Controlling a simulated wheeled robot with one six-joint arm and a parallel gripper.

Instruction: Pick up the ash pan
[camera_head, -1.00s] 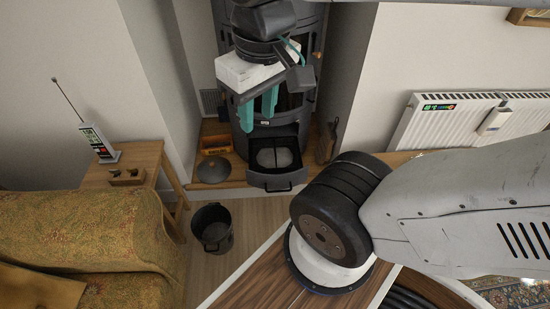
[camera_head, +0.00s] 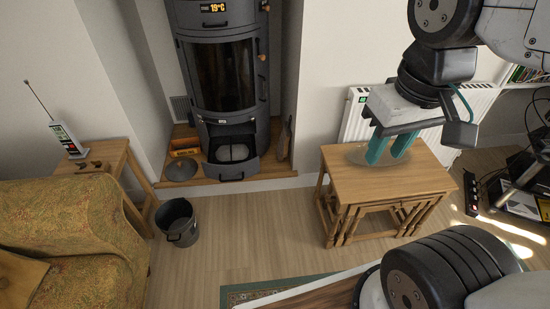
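The ash pan (camera_head: 236,170) appears to be the dark drawer at the bottom of the grey stove (camera_head: 222,75). It stands partly out, with a handle on its front and a pale grey heap inside. My gripper (camera_head: 390,158) is in the upper right, well to the right of the stove. Its two teal fingers point down and are apart, with nothing seen between them. They appear in front of or over the small wooden table (camera_head: 345,185). How high they are above it I cannot tell.
A dark bucket (camera_head: 177,222) stands on the floor left of the stove. A grey conical lid-like thing (camera_head: 180,170) and an orange box (camera_head: 185,145) are on the hearth. A yellow patterned sofa (camera_head: 70,235) is at left. The wooden floor before the stove is clear.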

